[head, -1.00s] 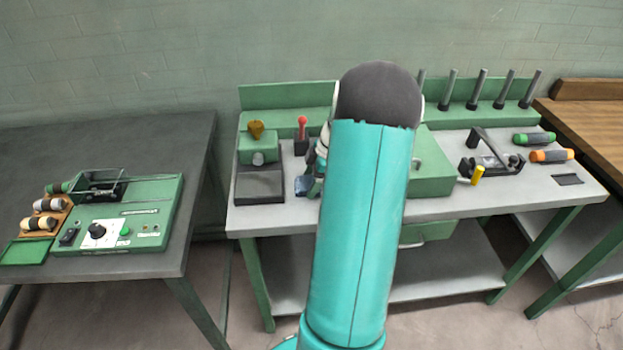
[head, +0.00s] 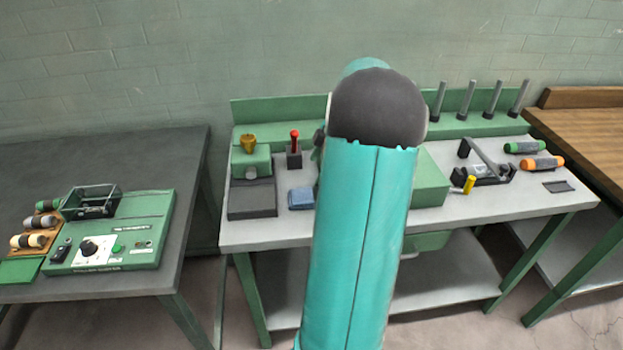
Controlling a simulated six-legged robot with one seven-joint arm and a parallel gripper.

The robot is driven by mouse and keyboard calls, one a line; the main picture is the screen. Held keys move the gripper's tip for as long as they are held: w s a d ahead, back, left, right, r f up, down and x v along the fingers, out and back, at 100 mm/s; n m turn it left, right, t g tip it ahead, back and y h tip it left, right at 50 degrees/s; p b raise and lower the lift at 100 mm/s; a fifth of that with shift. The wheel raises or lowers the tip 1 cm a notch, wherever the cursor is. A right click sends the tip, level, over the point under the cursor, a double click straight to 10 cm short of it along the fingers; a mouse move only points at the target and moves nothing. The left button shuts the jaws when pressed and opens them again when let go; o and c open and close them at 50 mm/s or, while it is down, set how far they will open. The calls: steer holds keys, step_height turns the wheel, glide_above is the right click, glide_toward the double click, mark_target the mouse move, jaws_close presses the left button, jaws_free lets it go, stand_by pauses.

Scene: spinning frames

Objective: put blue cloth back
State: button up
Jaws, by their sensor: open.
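The blue cloth (head: 301,198) lies as a small folded pad on the grey top of the middle workbench (head: 470,202). It sits just right of the dark base of a green device and in front of the red-knobbed lever. My gripper (head: 318,150) shows only as a dark sliver at the left edge of my teal arm, behind and right of the cloth and apart from it. It is open, and most of it is hidden behind the arm.
A green device with a yellow knob (head: 249,144) and a red-knobbed lever (head: 294,148) stand near the cloth. A green box (head: 430,182) is partly behind my arm. Farther right are a black-handled fixture (head: 485,165) and green and orange spools. A dark table (head: 150,150) stands left.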

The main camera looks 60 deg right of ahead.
steer(key=w+a+r+m+h, duration=0.1)
steer(key=w+a+r, duration=0.15)
steer(key=a, duration=0.55)
steer(key=w+a+r+m+h, duration=0.15)
steer(key=a+r, duration=0.25)
steer(key=a, duration=0.4)
steer(key=w+a+r+m, duration=0.15)
steer(key=a+r, duration=0.25)
steer(key=a, duration=0.4)
steer(key=s+a+m+t, duration=0.1)
steer(key=s+a, duration=0.3)
steer(key=a, duration=0.6)
steer(key=s+a+m+t, duration=0.1)
steer(key=s+a+m, duration=0.2)
steer(key=a, duration=0.8)
steer(key=shift+s+a+r, duration=0.15)
steer(key=shift+s+r, duration=0.15)
steer(key=shift+s, duration=0.85)
steer(key=shift+h, duration=0.25)
